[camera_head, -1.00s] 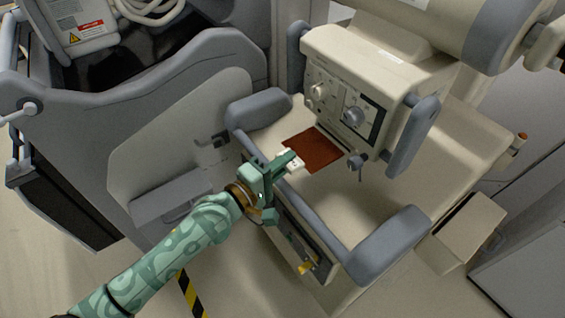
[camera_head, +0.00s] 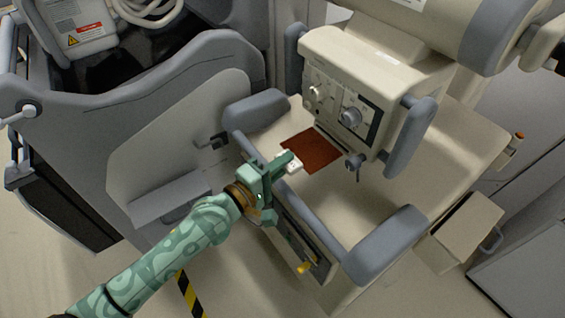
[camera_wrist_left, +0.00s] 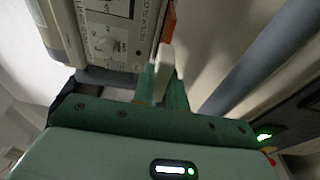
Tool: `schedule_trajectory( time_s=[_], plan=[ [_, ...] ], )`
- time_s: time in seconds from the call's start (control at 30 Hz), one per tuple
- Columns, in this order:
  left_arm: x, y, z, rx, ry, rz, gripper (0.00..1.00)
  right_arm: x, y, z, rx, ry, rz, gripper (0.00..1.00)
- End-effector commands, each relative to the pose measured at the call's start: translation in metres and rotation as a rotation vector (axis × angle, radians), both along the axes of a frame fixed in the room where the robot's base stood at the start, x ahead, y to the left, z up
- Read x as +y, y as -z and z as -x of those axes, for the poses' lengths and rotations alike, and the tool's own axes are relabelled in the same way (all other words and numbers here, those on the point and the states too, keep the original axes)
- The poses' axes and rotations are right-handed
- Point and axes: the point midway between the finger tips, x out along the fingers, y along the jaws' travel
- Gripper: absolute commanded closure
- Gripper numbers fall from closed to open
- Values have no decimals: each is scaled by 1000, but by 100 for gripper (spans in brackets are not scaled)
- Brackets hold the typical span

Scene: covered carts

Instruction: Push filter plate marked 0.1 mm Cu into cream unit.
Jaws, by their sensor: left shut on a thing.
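The filter plate (camera_head: 314,150) is a flat copper-brown sheet with a white tab (camera_head: 292,165) at its near left corner. My left gripper (camera_head: 281,168), green, is shut on the white tab. The plate lies level in front of and below the cream unit (camera_head: 345,95), which has dials on its face. The plate's far edge is close to the unit's lower front edge; I cannot tell whether it has entered. In the left wrist view the tab (camera_wrist_left: 163,60) stands between the fingers, with a strip of the plate (camera_wrist_left: 170,24) beyond. The marking is not readable. My right gripper is not in view.
A grey padded rail (camera_head: 385,245) runs along the near right of the cream cart, with another pad (camera_head: 258,110) at left. A small lever (camera_head: 355,165) hangs below the unit, right of the plate. A large grey machine (camera_head: 180,110) stands at left.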

Motion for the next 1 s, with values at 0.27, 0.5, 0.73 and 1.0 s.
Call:
schedule_trajectory(
  time_s=[0.27, 0.5, 0.73, 1.0],
  plan=[
    [0, -1, 0, -1, 0, 1, 100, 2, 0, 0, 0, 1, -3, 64],
    [0, 0, 0, -1, 0, 1, 100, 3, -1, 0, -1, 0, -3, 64],
    [-3, 0, -3, -1, -1, 1, 100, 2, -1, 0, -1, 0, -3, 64],
    [-9, 0, -7, 0, -1, 1, 100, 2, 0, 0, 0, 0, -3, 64]
  ],
)
